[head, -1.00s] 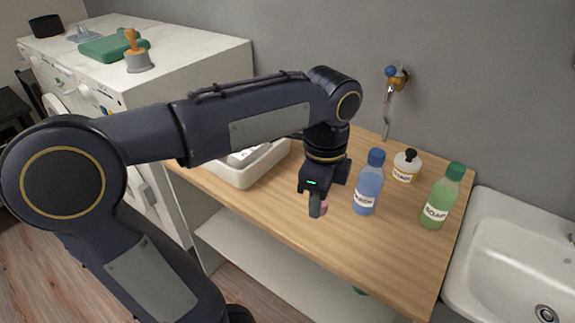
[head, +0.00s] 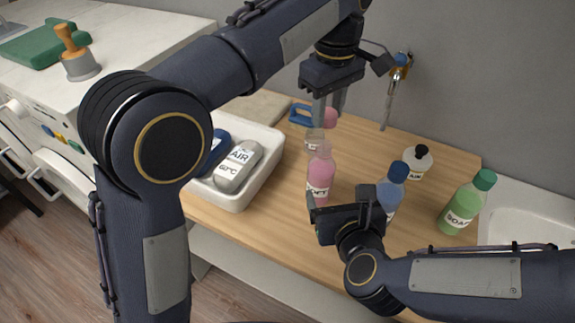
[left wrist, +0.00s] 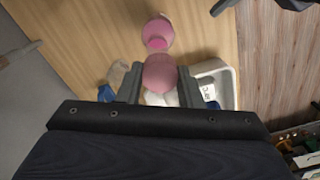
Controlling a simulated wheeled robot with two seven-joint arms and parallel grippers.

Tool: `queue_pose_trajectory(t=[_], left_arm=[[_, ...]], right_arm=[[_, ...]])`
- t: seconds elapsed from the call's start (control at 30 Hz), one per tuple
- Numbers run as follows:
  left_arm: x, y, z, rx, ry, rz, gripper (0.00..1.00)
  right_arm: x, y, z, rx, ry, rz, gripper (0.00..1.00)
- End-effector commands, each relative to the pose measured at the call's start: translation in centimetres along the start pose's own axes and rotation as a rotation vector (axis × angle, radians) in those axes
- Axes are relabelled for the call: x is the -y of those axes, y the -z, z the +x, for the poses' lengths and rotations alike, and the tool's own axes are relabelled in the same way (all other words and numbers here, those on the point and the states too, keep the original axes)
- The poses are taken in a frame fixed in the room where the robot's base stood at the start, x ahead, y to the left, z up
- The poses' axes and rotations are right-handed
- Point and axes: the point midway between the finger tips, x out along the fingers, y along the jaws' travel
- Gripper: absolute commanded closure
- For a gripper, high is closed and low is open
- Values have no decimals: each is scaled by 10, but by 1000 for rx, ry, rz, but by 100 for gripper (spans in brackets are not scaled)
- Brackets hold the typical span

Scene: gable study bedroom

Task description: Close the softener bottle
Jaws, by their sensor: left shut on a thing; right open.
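The softener bottle (head: 321,175) is pink and stands upright on the wooden counter, its top uncapped. It also shows from above in the left wrist view (left wrist: 159,28). My left gripper (head: 329,112) is shut on the pink cap (head: 331,118), holding it in the air above the bottle, apart from it. The cap shows between the fingers in the left wrist view (left wrist: 159,73). My right gripper (head: 340,201) is open, low by the bottle's front right side. I cannot tell whether the bottle is between its fingers.
A blue bottle (head: 398,172) stands partly hidden behind my right gripper. A white bottle with a black cap (head: 416,164) and a green soap bottle (head: 462,208) stand to the right. A white tray (head: 262,178) with containers is left. A clear vessel shows behind the softener bottle.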

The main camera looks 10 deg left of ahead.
Motion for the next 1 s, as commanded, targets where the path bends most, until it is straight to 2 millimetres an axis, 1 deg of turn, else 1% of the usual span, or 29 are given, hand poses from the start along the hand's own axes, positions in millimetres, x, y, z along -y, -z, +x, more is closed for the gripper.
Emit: queue_pose_trajectory(t=[0.03,0.13,0.47,0.57,0.67,0.77,1.0], left_arm=[[-4,-5,-1,-1,1,-27,88],[-8,-9,-1,0,1,-67,88],[-8,-9,-1,1,1,-77,88],[-8,-8,-1,1,0,-77,88],[-8,-8,-1,1,0,-76,88],[-8,-8,-1,1,0,-76,88],[-8,-8,-1,1,0,-76,88]], right_arm=[[-1,1,0,-2,9,25,18],[-1,2,0,0,23,59,18],[0,2,0,1,26,66,18],[0,3,3,0,27,66,18],[0,3,13,-2,28,65,18],[1,4,29,-4,28,66,18],[2,3,76,-3,28,66,18]])
